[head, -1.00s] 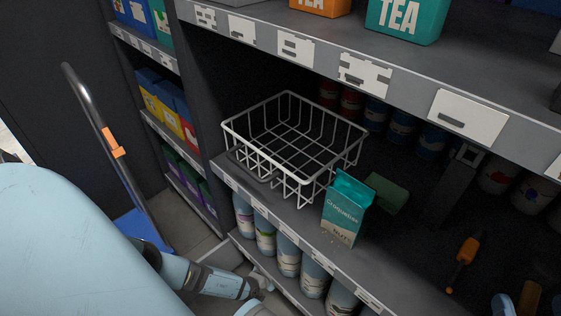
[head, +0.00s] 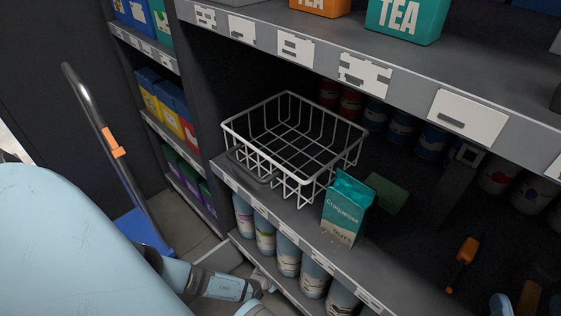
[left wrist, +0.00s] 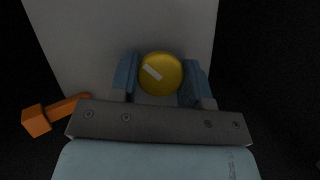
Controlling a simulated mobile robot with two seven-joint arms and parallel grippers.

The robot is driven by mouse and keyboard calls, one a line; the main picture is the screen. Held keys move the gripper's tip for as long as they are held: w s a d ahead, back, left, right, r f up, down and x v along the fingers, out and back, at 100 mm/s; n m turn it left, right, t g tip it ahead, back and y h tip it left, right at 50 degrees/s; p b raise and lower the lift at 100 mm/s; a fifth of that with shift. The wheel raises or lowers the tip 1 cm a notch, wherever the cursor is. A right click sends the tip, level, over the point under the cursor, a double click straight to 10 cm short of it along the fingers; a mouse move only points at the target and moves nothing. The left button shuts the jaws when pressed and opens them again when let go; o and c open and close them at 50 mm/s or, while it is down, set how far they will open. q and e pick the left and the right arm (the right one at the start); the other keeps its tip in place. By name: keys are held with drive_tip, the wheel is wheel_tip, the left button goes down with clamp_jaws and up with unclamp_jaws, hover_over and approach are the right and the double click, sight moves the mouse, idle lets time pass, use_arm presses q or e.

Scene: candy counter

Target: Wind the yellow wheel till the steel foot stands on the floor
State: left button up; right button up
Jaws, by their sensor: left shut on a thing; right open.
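The yellow wheel (left wrist: 161,72), a round knob with a pale bar mark, sits between the two blue fingers of my left gripper (left wrist: 160,80) in the left wrist view. The fingers are shut on it from both sides. The bar mark is tilted, sloping down to the right. I cannot make out the steel foot in either view.
A pale grey panel (left wrist: 90,45) stands behind the wheel, with an orange handle (left wrist: 36,121) at left. A wire basket (head: 295,150) and a teal carton (head: 345,208) stand on the shelf. A blue trolley with a curved handle (head: 98,115) stands at left.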

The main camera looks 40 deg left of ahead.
use_arm(q)
drive_tip(key=m+y, duration=0.2)
drive_tip(key=m, duration=0.1)
drive_tip(key=shift+t, duration=0.3)
drive_tip(key=shift+m, duration=0.3)
drive_tip(key=o, duration=0.9)
drive_tip(key=shift+s+d, duration=0.1)
